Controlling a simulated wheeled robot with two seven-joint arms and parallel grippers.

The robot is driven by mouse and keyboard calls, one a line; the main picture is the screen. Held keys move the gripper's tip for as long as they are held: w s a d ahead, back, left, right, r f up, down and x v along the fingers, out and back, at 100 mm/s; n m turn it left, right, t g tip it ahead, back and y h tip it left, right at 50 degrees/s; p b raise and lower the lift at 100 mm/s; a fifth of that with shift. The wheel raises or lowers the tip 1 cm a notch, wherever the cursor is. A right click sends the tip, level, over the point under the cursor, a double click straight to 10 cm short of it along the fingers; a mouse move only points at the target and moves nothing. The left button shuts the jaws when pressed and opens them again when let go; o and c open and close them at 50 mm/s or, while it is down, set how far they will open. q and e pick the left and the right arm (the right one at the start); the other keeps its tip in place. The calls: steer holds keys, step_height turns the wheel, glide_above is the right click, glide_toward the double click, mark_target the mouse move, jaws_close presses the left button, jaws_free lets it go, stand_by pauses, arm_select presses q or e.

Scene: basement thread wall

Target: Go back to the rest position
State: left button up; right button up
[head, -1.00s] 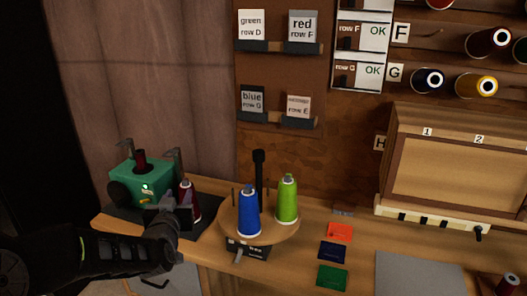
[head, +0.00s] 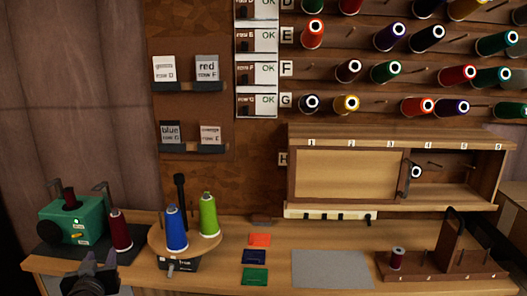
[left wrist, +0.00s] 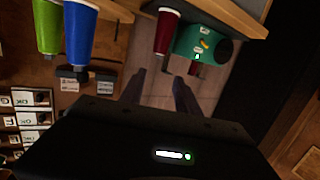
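My left gripper (head: 92,268) is low at the left of the head view, in front of the bench edge and below the dark red cone (head: 121,230). In the left wrist view its two fingers (left wrist: 160,92) stand apart with nothing between them, so it is open. The dark red cone stands by the green winder (head: 68,220), apart from the gripper. A blue cone (head: 176,229) and a lime green cone (head: 208,214) stand on a round wooden turntable (head: 183,246). My right gripper is not in view.
The bench carries orange, navy and green cards (head: 255,277), a grey mat (head: 332,268) and a wooden caddy (head: 430,268) with a small dark red spool (head: 397,258). A cabinet (head: 345,175) and thread pegs with several cones line the wall.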

arm_select(q)
steer(key=s+d+f+g+h+p, duration=0.1)
steer(key=s+d+f+g+h, duration=0.2)
steer(key=d+f, duration=0.75)
steer(key=s+d+f+g+h+p, duration=0.1)
steer(key=s+d+f+g+h, duration=0.2)
steer(key=d+f, duration=0.8)
steer(key=s+d+f+m+g+h+p, duration=0.1)
steer(key=s+d+f+g, duration=0.3)
steer(key=s+d+f, duration=0.4)
steer(key=s+d+f+m+g+h+p, duration=0.1)
steer(key=s+d+f+m+g+h, duration=0.1)
steer(key=s+d+f, duration=0.6)
steer(key=s+g+h, duration=0.1)
steer(key=s+g, duration=0.1)
steer(key=s, duration=0.3)
steer(key=shift+f+h+p, duration=0.25)
steer(key=shift+h+p, duration=0.15)
